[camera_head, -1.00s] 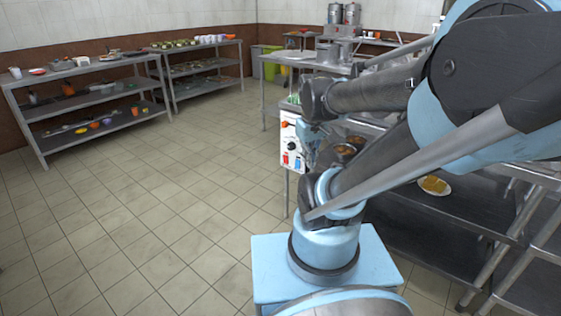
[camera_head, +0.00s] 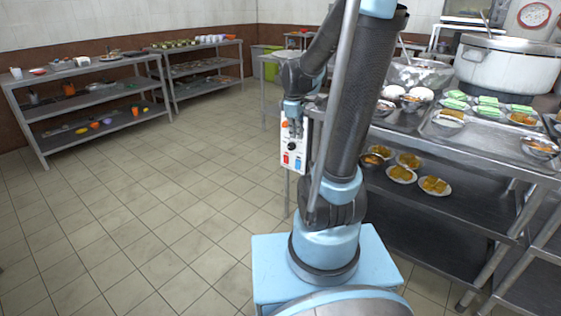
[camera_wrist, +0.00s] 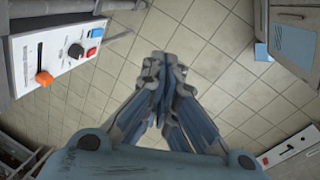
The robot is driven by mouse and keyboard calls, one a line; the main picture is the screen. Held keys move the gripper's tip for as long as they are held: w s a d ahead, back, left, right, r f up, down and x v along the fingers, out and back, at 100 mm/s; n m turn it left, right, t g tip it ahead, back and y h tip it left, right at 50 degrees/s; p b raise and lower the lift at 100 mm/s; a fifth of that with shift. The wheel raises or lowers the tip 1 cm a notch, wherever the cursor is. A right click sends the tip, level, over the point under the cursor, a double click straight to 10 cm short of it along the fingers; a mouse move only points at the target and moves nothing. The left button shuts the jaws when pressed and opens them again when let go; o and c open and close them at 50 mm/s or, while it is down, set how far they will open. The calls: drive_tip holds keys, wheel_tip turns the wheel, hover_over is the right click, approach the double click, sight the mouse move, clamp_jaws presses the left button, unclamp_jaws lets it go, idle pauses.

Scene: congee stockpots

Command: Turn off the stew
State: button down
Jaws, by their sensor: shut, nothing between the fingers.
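A white control panel (camera_head: 293,148) is mounted at the end of the steel counter in the head view. It carries an orange lever knob (camera_wrist: 44,78), a black round dial (camera_wrist: 76,50), and a blue and a red switch (camera_wrist: 94,42). In the wrist view this panel (camera_wrist: 57,52) fills the upper left. My gripper (camera_wrist: 160,62) is shut and empty, pointing down over the floor to the right of the panel and apart from it. In the head view my gripper (camera_head: 294,108) hangs close to the panel's top and covers part of it. Which control governs the stew is not shown.
A large white pot (camera_head: 508,66) and a steel bowl (camera_head: 420,74) stand on the counter at right. Plates of food (camera_head: 402,174) lie on its lower shelf. Shelving (camera_head: 90,95) lines the left wall. The tiled floor (camera_head: 160,215) between is clear.

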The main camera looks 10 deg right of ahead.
sight(286, 160)
drive_tip(key=w+a+f+n, duration=0.2)
drive_tip(key=w+f+n, duration=0.15)
drive_tip(key=w, duration=0.35)
drive_tip(key=w+a+f+n, duration=0.1)
drive_tip(key=w+f+n, duration=0.25)
drive_tip(key=w, duration=0.45)
drive_tip(key=w+a+f+n+h, duration=0.1)
drive_tip(key=w+a+f+n, duration=0.3)
drive_tip(key=w+f+n, duration=0.3)
drive_tip(key=w+f, duration=0.4)
drive_tip(key=f, duration=0.3)
drive_tip(key=shift+w+a+f+n+t+h, duration=0.15)
drive_tip(key=shift+w+f+n+t+h, duration=0.15)
drive_tip(key=shift+n, duration=0.1)
drive_tip(key=w+d+f, duration=0.5)
drive_tip(key=f, duration=0.3)
drive_tip(key=shift+w+d+f, duration=0.15)
drive_tip(key=shift+d+f, duration=0.05)
drive_tip(key=shift+f, duration=0.2)
